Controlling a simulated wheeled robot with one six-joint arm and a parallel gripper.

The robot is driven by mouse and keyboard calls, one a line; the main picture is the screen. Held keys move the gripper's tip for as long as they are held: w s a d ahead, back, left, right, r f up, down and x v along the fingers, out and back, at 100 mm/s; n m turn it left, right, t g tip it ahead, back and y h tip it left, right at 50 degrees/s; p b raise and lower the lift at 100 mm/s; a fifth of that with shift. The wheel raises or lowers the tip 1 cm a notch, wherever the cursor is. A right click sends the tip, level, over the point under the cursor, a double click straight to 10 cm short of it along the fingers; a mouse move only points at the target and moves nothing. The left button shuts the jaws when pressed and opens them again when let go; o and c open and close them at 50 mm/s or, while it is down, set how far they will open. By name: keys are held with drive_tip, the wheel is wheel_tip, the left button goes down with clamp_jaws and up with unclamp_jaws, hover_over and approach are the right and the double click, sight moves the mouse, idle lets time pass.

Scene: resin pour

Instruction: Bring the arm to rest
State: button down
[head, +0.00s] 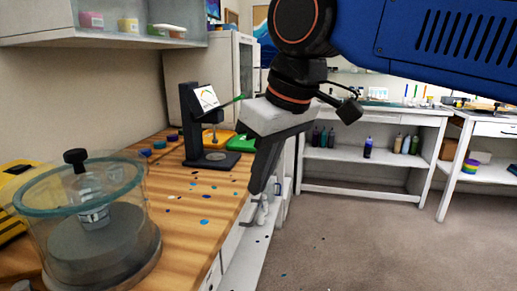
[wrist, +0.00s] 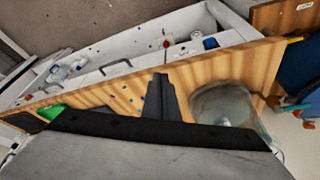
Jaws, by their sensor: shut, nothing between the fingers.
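My gripper (head: 262,180) hangs at the end of my blue arm in the head view, beside the right edge of the wooden bench (head: 190,215). Its dark fingers are together and point downward with nothing between them. In the wrist view my gripper (wrist: 159,82) also shows with its fingers shut, in front of the bench edge. It appears apart from the bench and the things on it.
A clear vacuum chamber (head: 100,235) with a bottle inside stands at the bench's near left. A black stand (head: 205,130) and a green item (head: 243,142) lie farther back. White shelves (head: 360,170) hold bottles. The floor (head: 370,240) at right is open.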

drive_tip(key=s+d+f+m+t+h, duration=0.1)
drive_tip(key=d+f+m, duration=0.3)
drive_tip(key=d+f, duration=0.9)
drive_tip(key=s+d+f+m+t+h, duration=0.1)
drive_tip(key=d+f+m, duration=0.4)
drive_tip(key=d+f, duration=0.9)
drive_tip(key=shift+s+d+m+h, duration=0.3)
drive_tip(key=shift+s+d+h, duration=0.2)
drive_tip(key=shift+s+d, duration=0.6)
drive_tip(key=shift+s+a, duration=0.15)
drive_tip(key=shift+a, duration=0.05)
